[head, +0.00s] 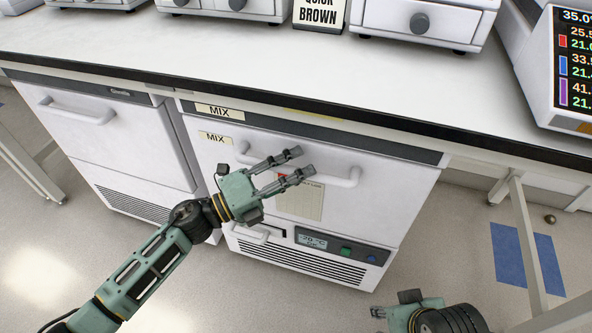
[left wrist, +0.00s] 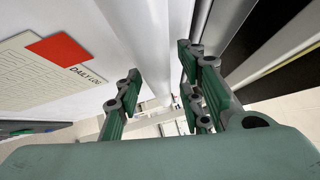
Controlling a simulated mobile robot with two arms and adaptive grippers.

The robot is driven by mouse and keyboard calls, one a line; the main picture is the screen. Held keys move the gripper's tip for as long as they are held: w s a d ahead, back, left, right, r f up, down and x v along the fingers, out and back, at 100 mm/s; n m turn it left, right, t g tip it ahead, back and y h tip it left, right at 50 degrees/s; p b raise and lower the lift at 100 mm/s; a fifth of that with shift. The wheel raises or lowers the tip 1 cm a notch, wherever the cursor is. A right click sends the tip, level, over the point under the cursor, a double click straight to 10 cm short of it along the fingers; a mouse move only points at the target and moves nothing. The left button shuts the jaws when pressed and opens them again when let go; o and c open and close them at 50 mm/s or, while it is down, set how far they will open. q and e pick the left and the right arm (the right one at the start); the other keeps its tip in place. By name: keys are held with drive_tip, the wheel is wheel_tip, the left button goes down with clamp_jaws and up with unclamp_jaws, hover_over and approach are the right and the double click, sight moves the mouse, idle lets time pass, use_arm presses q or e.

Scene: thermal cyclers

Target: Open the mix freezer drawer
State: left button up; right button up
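The mix freezer (head: 385,205) is the white unit under the bench, with "MIX" labels (head: 215,138) at its upper left. Its drawer front looks shut. A white bar handle (head: 345,181) runs across the front, partly hidden behind my left gripper. My left gripper (head: 302,162) is open in front of the handle, fingers pointing right. In the left wrist view its fingers (left wrist: 160,95) are apart, with a pale bar (left wrist: 150,50) beyond and between them; contact cannot be told.
A similar white freezer (head: 110,135) stands to the left. The bench (head: 240,45) overhangs both units and carries thermal cyclers (head: 425,20). A daily log sheet (head: 300,200) hangs below the handle and shows in the left wrist view (left wrist: 45,70). A bench leg (head: 525,240) stands right.

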use_arm(q)
drive_tip(key=shift+c, duration=0.5)
clamp_jaws()
drive_tip(key=shift+f, duration=0.1)
use_arm(e)
drive_tip(key=shift+s, duration=0.1)
